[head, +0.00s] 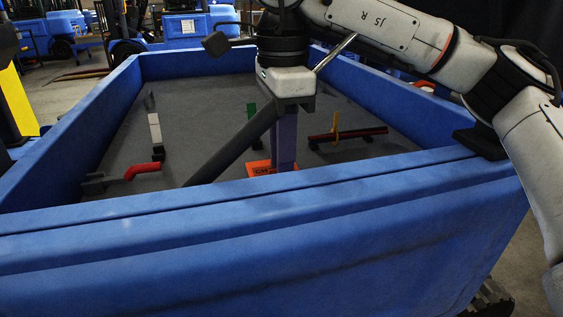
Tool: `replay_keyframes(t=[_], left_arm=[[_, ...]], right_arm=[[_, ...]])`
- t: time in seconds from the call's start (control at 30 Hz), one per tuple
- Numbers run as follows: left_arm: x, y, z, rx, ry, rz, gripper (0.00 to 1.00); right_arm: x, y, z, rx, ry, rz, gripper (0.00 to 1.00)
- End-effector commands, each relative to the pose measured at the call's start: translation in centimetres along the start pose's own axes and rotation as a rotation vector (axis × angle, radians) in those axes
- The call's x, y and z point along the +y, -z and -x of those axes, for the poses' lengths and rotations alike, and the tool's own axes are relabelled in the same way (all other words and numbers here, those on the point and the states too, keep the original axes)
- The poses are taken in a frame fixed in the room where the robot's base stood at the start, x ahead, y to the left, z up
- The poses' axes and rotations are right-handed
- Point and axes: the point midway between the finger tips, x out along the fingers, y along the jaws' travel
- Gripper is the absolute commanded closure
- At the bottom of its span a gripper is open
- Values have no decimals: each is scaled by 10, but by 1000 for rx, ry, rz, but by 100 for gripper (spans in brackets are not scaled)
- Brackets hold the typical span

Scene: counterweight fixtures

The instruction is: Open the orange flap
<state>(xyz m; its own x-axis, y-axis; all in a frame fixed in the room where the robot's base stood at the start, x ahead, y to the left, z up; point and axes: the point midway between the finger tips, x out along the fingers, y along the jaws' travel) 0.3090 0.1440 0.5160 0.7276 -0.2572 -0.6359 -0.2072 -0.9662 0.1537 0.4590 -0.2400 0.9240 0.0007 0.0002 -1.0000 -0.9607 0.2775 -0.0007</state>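The orange flap (258,170), with dark lettering on it, lies low in the blue bin near its front wall. A purple upright (284,142) stands in front of part of it, and the bin's front wall is just below. My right gripper (288,103) points down above the purple upright, at the end of the arm from the right. Its fingertips cannot be made out, so I cannot tell whether it is open or holds anything. A dark diagonal bar (225,155) runs from beneath the gripper down to the left. My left gripper is out of view.
The blue bin (270,245) has high walls around a grey floor (205,95). A red-ended handle (142,171), a white block on a post (155,132), a green piece (252,111) and a dark red bar with a yellow loop (347,134) stand inside.

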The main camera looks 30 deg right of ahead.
Motion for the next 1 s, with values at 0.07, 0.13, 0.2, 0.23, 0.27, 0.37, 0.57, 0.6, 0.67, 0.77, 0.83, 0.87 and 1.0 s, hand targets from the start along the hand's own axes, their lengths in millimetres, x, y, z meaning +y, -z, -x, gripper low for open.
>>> replay_keyframes(t=[0.07,0.13,0.2,0.23,0.27,0.37,0.57,0.6,0.67,0.77,0.83,0.87,1.0], left_arm=[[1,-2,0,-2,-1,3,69],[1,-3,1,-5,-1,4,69],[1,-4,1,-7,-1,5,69],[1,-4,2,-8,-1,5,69],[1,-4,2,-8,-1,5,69],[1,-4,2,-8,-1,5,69],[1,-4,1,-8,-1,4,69],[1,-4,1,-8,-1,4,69],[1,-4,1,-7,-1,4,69],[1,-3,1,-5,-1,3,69],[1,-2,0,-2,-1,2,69],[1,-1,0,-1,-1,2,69],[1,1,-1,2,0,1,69]], right_arm=[[0,0,-1,0,0,0,77],[0,0,-1,0,0,0,77],[0,0,-1,0,0,0,77],[0,0,-1,0,0,0,77],[0,0,-1,0,0,0,81],[0,0,-1,0,0,0,98],[0,0,-1,0,0,0,100],[0,0,-1,0,0,0,100],[0,0,-1,0,0,0,100],[0,0,-1,0,0,0,100],[0,0,-1,0,0,0,100],[0,0,-1,0,0,0,100],[0,0,-1,0,0,0,100]])
